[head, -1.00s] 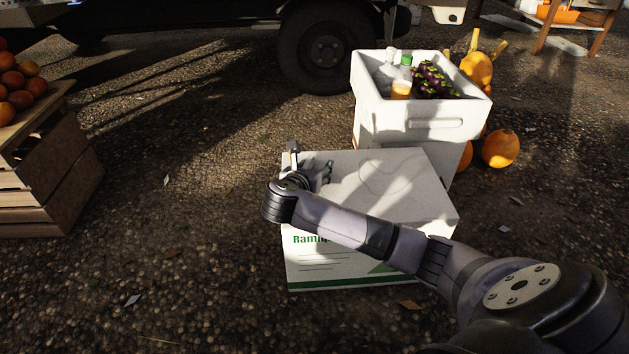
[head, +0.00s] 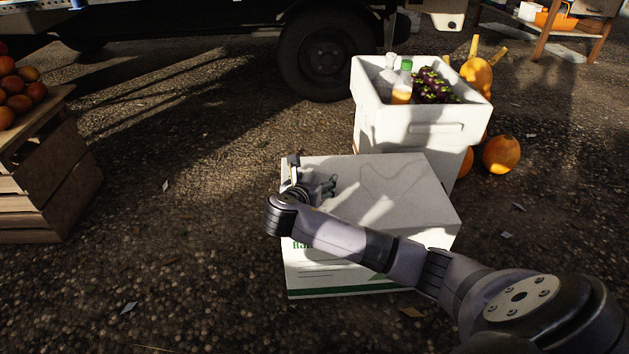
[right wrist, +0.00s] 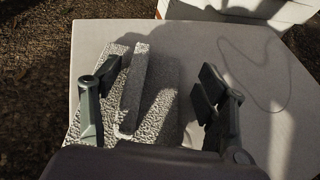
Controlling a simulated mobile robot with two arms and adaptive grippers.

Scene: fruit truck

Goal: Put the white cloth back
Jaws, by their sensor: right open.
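In the right wrist view the white cloth (right wrist: 133,88) is rough-textured and looks folded, with a raised ridge. It lies at the left part of the white box's top (right wrist: 270,110). My right gripper (right wrist: 161,85) is open over the cloth, with the ridge between its fingers, nearer the left finger. I cannot tell whether either finger touches it. In the head view my right gripper (head: 328,184) is low over the left part of the white box (head: 400,185); the cloth cannot be made out there. My left gripper is not in view.
A white cooler (head: 415,125) with bottles and dark purple fruit stands behind the box. Pumpkins (head: 501,154) are beside it. A wooden crate (head: 60,185) with red-orange fruit is at the left. The ground between crate and box is clear.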

